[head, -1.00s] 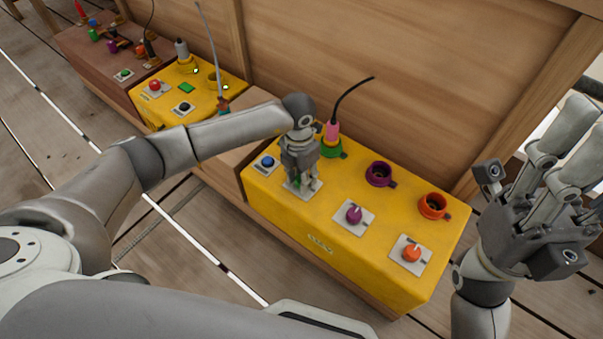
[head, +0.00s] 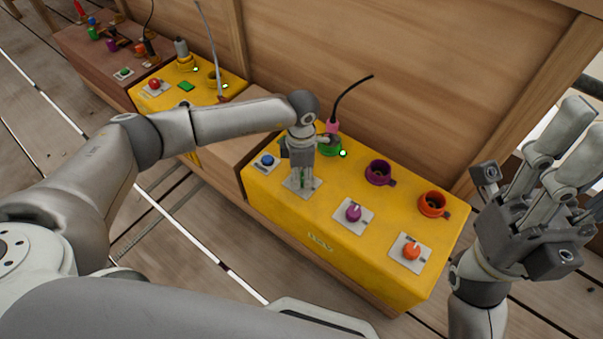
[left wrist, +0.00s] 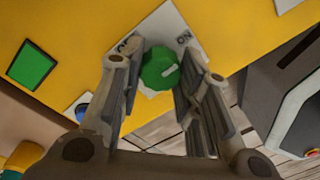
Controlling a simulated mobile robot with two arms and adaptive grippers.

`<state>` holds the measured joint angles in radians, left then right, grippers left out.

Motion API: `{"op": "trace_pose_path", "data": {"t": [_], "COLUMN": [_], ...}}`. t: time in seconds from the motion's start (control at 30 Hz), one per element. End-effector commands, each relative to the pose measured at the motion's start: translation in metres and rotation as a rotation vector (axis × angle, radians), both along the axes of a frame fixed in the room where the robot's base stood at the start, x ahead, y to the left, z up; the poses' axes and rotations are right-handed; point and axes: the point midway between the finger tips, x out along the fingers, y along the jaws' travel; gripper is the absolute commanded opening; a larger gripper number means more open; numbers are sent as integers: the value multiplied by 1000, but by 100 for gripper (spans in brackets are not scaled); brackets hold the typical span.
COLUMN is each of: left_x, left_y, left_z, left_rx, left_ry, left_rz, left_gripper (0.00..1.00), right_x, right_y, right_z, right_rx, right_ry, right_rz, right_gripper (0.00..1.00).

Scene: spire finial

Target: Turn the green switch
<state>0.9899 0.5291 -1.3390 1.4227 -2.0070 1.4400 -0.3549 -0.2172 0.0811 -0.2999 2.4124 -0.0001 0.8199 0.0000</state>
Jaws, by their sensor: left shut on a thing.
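The green switch (left wrist: 160,70) is a round knob with a pale mark, on a white plate (head: 302,188) with "ON" lettering, on the yellow box (head: 318,225). In the left wrist view it lies between the fingertips of my left gripper (left wrist: 155,75). In the head view my left gripper (head: 302,178) points down over the plate, shut on the green switch and mostly hiding it. A green socket (head: 330,150) with a pink plug (head: 332,128) sits behind; a light (head: 343,153) beside it glows. My right gripper (head: 570,150) is open and empty at the right.
A blue knob (head: 267,160) is close left of my left gripper. A purple knob (head: 353,212), orange knob (head: 411,252), purple socket (head: 379,172) and orange socket (head: 432,204) are on the right. A wooden wall (head: 400,90) stands behind.

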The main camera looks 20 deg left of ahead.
Motion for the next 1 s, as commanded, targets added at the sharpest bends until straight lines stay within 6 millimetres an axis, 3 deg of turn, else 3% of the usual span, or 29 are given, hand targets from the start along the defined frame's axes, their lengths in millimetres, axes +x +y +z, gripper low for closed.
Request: {"op": "trace_pose_path", "data": {"t": [0.6, 0.63, 0.7, 0.8, 1.0], "left_x": [1, 1, 1, 1, 0], "left_y": [0, 0, 0, 0, 0], "left_z": [1, 1, 1, 1, 0], "left_rx": [0, 0, 0, 0, 0], "left_ry": [-3, -3, -3, -2, -1], "left_rz": [-42, -42, -42, -42, -42], "left_gripper": [8, 34, 43, 54, 54], "right_x": [-1, -1, -1, -1, -1], "right_y": [1, 1, 1, 1, 1], "right_z": [1, 1, 1, 1, 1], "right_rx": [-6, -7, -10, -13, -12], "right_ry": [-7, -7, -8, -8, -9], "right_rz": [1, 2, 3, 3, 3], "right_gripper": [40, 40, 40, 40, 40]}}
